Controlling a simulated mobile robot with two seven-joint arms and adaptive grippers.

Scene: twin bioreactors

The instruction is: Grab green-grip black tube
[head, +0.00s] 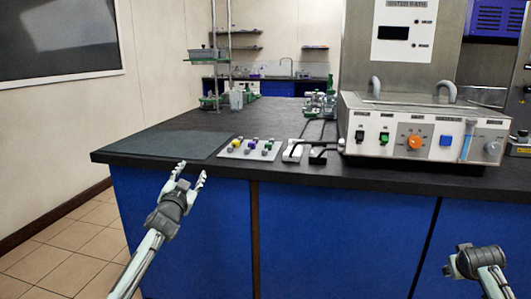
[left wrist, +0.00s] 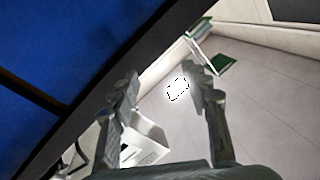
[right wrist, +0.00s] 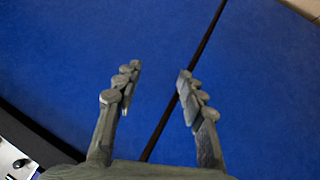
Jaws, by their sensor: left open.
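A small green-topped item (head: 267,147) sits on a white plate (head: 232,154) on the dark bench; it may be the green-grip tube, but it is too small to tell. Yellow- and purple-topped items sit beside it. My left gripper (head: 191,174) is open and empty in front of the bench edge, left of the plate. Its spread fingers also show in the left wrist view (left wrist: 163,80). My right gripper (right wrist: 160,75) is open and empty, facing the blue cabinet front; in the head view only its wrist shows, at the lower right.
A water bath (head: 430,132) stands on the right of the bench (head: 290,112). Black bent tubes (head: 322,155) lie between it and the plate. A dark mat (head: 165,146) covers the left corner. Glassware (head: 236,98) and a green-shelved stand stand farther back. Blue cabinet doors (head: 330,235) are below.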

